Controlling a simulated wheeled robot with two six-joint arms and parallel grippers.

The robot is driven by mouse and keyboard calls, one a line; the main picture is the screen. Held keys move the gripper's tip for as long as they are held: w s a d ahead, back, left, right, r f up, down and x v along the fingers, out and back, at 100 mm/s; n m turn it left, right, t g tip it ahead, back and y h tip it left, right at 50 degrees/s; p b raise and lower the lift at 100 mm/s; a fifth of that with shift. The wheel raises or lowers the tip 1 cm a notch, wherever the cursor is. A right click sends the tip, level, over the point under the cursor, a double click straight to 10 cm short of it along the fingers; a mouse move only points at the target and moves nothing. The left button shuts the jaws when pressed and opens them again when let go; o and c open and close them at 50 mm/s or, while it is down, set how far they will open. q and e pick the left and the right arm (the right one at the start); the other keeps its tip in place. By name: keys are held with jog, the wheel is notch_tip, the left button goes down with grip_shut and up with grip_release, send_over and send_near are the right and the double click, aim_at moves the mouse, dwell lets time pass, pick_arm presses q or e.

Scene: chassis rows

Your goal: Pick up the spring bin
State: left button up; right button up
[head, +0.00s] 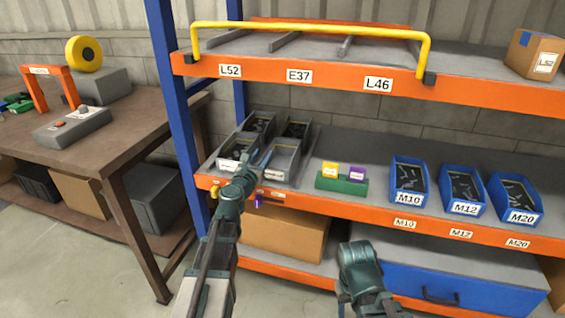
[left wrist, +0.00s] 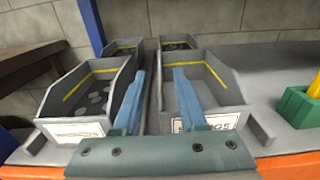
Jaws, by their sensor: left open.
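The spring bin (head: 285,160) is a grey open-front bin at the front right of a group of grey bins on the middle shelf. In the left wrist view the spring bin (left wrist: 222,92) has a white label, partly hidden by my gripper, ending in "GS". My left gripper (head: 265,160) is open and empty at the front of this bin. In the left wrist view its fingers (left wrist: 160,76) appear on either side of the bin's left wall; their depth is unclear. My right arm's end (head: 358,262) is low in front of the shelf, its fingers not visible.
A neighbouring grey bin (left wrist: 88,95) holds dark round parts, close on the left. A green holder (head: 342,182) with yellow and purple blocks stands right. Blue bins (head: 409,182) labelled M10, M12, M20 stand further right. A blue post (head: 178,120) rises at left.

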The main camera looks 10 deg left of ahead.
aim_at(266, 151)
pick_arm(q)
jog(key=w, duration=0.4)
jog(key=shift+w+f, duration=0.25)
jog(key=shift+f, duration=0.05)
grip_shut()
jog(key=shift+s, duration=0.1)
dwell(1.0)
